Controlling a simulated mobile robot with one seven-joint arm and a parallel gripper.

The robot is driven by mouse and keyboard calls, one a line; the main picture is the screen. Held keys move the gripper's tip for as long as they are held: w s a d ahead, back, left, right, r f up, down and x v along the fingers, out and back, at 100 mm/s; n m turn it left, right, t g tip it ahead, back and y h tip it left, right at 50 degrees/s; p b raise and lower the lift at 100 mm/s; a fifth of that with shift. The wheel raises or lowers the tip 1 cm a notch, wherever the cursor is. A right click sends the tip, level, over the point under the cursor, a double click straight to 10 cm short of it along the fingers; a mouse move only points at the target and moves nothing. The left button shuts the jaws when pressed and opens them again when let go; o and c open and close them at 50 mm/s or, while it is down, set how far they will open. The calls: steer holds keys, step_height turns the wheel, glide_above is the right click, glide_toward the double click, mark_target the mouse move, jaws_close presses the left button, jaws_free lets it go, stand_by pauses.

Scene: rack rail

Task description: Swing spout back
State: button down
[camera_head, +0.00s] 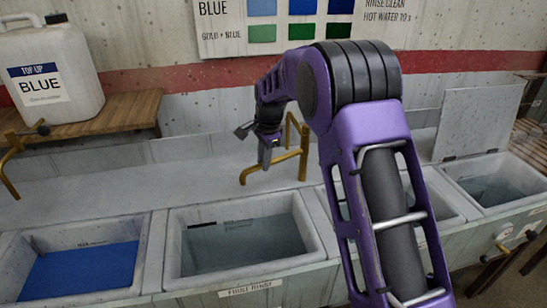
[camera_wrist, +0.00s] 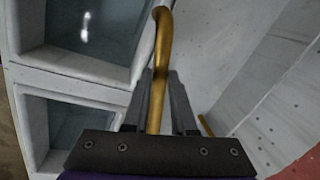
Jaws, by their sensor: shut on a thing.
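The brass spout (camera_head: 272,167) reaches left from its upright brass pipe, over the grey ledge behind the basins. Its bent tip is near the back edge of the first rinse basin (camera_head: 172,250). My gripper (camera_head: 266,162) is shut on the spout from above, partway along its arm. In the wrist view, the spout (camera_wrist: 163,48) runs between the two dark fingers of my gripper (camera_wrist: 160,78), and its curved end shows beyond them. My purple arm hides part of the basins to the right of the spout.
A basin of blue liquid (camera_head: 82,270) lies at the left, with another brass tap (camera_head: 11,172) behind it. A white jug (camera_head: 50,72) stands on a wooden shelf (camera_head: 125,112). At the right is a basin (camera_head: 497,184) with a raised lid (camera_head: 478,122). The ledge left of the spout is clear.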

steer(key=shift+w+a+r+m+h+p, duration=0.1)
steer(key=shift+w+a+m+p, duration=0.25)
steer(key=shift+w+m+p, duration=0.25)
steer(key=shift+w+a+f+m+h+p, duration=0.1)
steer(key=shift+w+a+m+p, duration=0.25)
steer(key=shift+w+m, duration=0.3)
steer(key=shift+w+a+r+m+h+p, duration=0.1)
steer(key=shift+w+a+m+p, duration=0.2)
steer(key=shift+w+m+p, duration=0.35)
steer(key=shift+w, duration=0.15)
steer(key=c, duration=0.7)
jaws_free()
steer(key=shift+c, duration=0.2)
steer(key=s+d+r, duration=0.1)
steer(key=s+r, duration=0.2)
steer(key=r, duration=1.4)
steer(key=shift+s+p, duration=0.2)
steer(key=shift+p, duration=0.1)
